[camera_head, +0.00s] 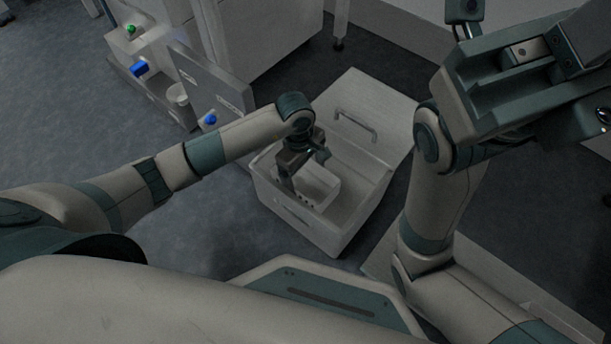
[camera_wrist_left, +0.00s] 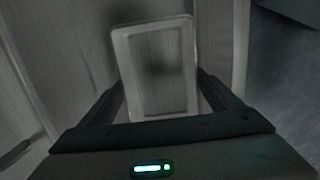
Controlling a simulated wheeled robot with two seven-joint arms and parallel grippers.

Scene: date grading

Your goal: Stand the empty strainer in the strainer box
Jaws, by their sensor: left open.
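A pale, rectangular, open-topped strainer (camera_head: 323,186) with small dark holes low in its side is inside the white strainer box (camera_head: 330,238). The box stands on the floor with its lid (camera_head: 382,108) folded open. My left gripper (camera_head: 300,184) reaches down into the box at the strainer. In the left wrist view the strainer (camera_wrist_left: 158,113) looks empty, and its near end lies between the two open fingers (camera_wrist_left: 170,100). I cannot tell whether the fingers touch it.
A white cabinet (camera_head: 235,105) with an open door or drawer stands at the left, with blue and green items and a white cup (camera_head: 178,94) nearby. A pale panel (camera_head: 490,275) lies at lower right. Dark floor is clear left of the box.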

